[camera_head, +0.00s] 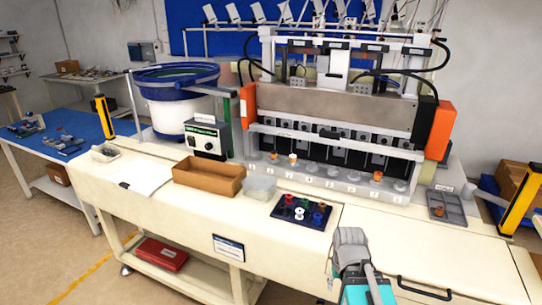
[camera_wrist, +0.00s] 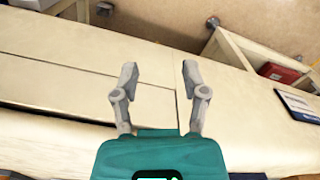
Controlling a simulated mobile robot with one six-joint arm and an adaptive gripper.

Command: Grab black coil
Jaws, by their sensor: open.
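A small dark board (camera_head: 276,217) lies on the bench top with several small coils in red, white, blue and black. A black coil (camera_head: 284,211) seems to sit at its left side, but it hardly stands out from the dark board. My gripper (camera_head: 351,238) is to the right of the board and nearer the front edge. In the wrist view my gripper (camera_wrist: 157,78) is open, its two grey fingers apart with nothing between them. No coil shows in the wrist view.
A brown box (camera_head: 208,178) and a clear bin (camera_head: 260,188) stand left of the board. The feeder machine (camera_head: 335,100) rises behind it. A grey tray (camera_head: 446,208) is at the right. The bench top beside my gripper is clear.

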